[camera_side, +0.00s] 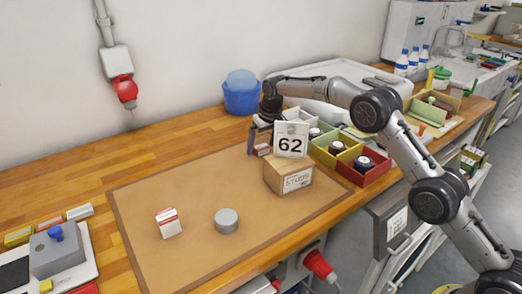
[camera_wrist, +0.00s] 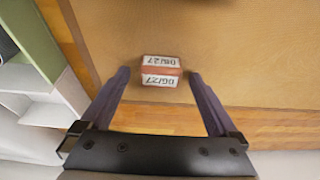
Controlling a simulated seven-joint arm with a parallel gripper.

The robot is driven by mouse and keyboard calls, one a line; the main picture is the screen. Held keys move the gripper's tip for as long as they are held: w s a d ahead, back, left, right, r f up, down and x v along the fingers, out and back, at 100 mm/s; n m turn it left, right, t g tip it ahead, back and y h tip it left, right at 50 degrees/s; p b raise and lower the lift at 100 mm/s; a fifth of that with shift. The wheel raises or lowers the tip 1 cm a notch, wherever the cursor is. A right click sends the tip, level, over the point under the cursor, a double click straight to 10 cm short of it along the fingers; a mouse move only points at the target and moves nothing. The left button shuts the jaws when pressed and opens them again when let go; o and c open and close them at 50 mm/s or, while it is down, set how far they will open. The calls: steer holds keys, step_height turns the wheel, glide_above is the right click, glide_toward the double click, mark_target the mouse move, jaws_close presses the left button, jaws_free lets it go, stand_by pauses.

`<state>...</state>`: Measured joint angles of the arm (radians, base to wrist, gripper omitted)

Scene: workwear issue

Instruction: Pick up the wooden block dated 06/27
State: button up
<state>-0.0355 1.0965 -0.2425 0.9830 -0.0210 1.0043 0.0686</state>
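The wooden block dated 06/27 (camera_wrist: 161,71) lies on the brown mat in the wrist view. It is small and reddish, with the white date label showing on two faces. In the side view a small brown block (camera_side: 263,150) shows partly at my gripper, behind the cardboard box. My gripper (camera_wrist: 159,74) is open, with one dark finger on each side of the block and a gap on both sides. It points down at the mat in the side view (camera_side: 261,138). Whether the fingertips are level with the block is hard to tell.
A cardboard box (camera_side: 288,178) marked STUDS, with a white 62 sign (camera_side: 291,141), stands close in front of my gripper. Coloured bins (camera_side: 364,178) stand to the right and a blue tub (camera_side: 241,101) behind. A grey cylinder (camera_side: 227,221) and red-white carton (camera_side: 168,223) are on the mat.

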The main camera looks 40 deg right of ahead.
steer(key=c, duration=1.3)
